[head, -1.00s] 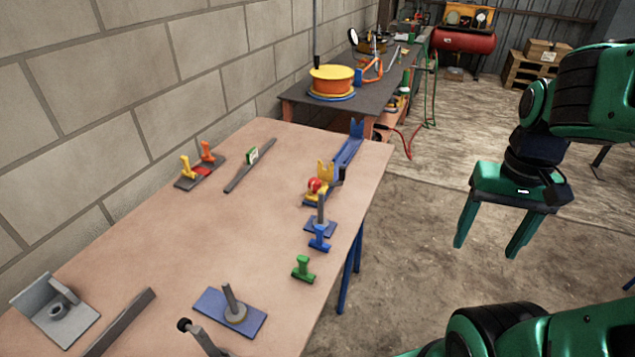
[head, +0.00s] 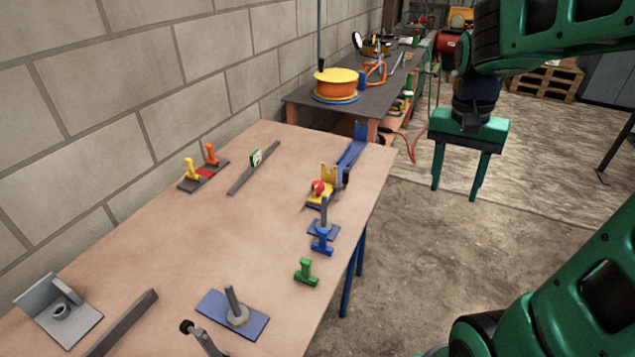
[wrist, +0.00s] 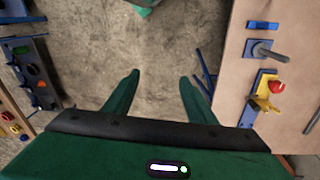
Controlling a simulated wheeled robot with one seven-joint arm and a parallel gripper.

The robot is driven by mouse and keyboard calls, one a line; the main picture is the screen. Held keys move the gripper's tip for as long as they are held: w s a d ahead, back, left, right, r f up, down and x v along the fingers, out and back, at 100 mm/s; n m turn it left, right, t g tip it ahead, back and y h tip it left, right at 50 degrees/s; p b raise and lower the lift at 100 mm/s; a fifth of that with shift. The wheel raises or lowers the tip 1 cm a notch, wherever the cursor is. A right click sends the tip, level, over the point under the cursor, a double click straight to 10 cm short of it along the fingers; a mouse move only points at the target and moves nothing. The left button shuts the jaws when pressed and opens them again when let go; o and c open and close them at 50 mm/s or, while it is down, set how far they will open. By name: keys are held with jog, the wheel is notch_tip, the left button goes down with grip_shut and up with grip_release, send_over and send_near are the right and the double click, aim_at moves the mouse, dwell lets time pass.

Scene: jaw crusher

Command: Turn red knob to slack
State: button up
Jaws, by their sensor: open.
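The red knob (head: 318,187) sits on a yellow fixture (head: 326,178) near the right edge of the table. In the wrist view the red knob (wrist: 277,87) and its yellow base (wrist: 262,103) show at the right. My gripper (head: 456,193) is open and empty, pointing down beyond the table's right edge. In the wrist view its two fingers (wrist: 158,88) are apart over bare floor. The knob is well to the left of the gripper in the head view. Any slack marking is too small to read.
The table (head: 190,240) carries blue (head: 322,243) and green (head: 306,272) pieces, and a blue plate with a grey post (head: 232,313) near its front. A blue rail (head: 352,148) lies behind the knob.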

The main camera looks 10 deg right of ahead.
jog(key=w+a+f+m, duration=0.15)
jog(key=w+a, duration=0.25)
jog(key=w, duration=0.4)
jog(key=w+a+m, duration=0.2)
jog(key=w+a, duration=0.1)
jog(key=w, duration=0.5)
jog(key=m+y, duration=0.1)
jog(key=m, duration=0.3)
send_near(318, 184)
notch_tip(318, 184, down, 9)
jog(key=shift+d+r, duration=0.1)
jog(key=shift+d, duration=0.05)
jog(key=c, duration=1)
